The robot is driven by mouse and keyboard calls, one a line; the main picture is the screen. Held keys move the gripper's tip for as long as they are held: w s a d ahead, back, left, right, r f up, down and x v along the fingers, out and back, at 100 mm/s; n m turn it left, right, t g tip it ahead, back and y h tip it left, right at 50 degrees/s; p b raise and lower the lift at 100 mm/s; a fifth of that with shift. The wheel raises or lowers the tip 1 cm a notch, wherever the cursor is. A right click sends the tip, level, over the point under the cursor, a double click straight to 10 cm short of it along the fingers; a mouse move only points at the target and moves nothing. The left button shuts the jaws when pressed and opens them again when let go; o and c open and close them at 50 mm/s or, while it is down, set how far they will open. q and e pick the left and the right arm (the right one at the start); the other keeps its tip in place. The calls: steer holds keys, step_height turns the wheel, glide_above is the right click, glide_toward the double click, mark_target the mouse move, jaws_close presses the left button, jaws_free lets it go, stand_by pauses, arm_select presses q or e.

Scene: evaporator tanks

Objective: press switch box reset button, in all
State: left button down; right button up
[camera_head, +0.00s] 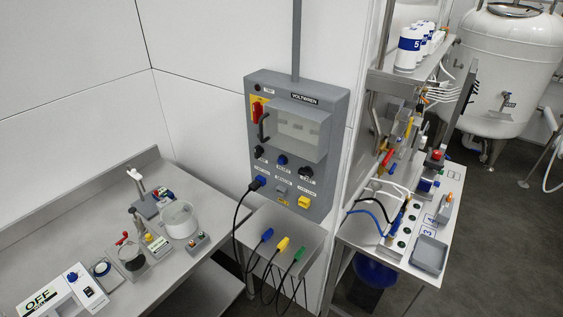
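The grey switch box (340,110) labelled VOLTWREN is mounted on the white wall at the centre. It has a red handle on yellow (256,110) at its upper left and a clear window cover (297,130) with a dark handle. Below the cover are black knobs and a blue round control (282,160). The small labels are too blurred to read, so I cannot tell which control is the reset button. Neither gripper is in view.
A small metal shelf (262,222) below the box holds blue, yellow and green plugs with hanging cables. A steel bench (50,230) with instruments stands left. A crowded bench (400,262) with a grey tray (429,254) stands right, with a tank (508,65) behind.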

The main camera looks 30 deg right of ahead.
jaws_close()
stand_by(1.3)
